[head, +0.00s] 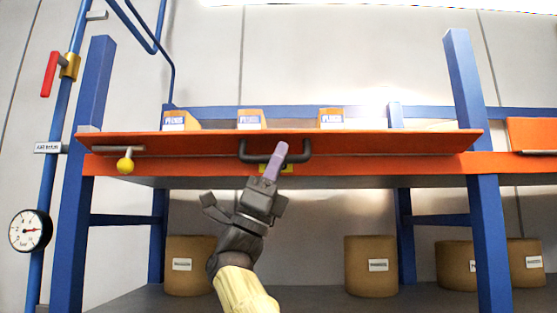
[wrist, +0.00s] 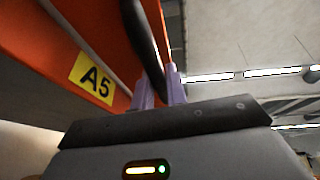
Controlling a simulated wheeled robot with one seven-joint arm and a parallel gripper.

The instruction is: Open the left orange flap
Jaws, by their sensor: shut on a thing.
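The left orange flap (head: 190,145) runs along the front of the blue-posted rack in the head view. It looks tilted outward, its top face showing as a thin strip. A dark bar handle (head: 307,152) sits at its middle. My gripper (head: 276,160) reaches up from below and is shut on the handle near its middle. In the wrist view the lilac fingers (wrist: 160,90) close around the dark handle (wrist: 146,45), beside the orange face. A yellow A5 label (wrist: 91,80) shows there. The finger contact is partly hidden.
A yellow knob (head: 125,165) on a short rod is at the flap's left end. Blue posts (head: 477,200) stand at both sides. Brown drums (head: 371,275) stand on the lower shelf. A pipe with a gauge (head: 30,231) is at far left.

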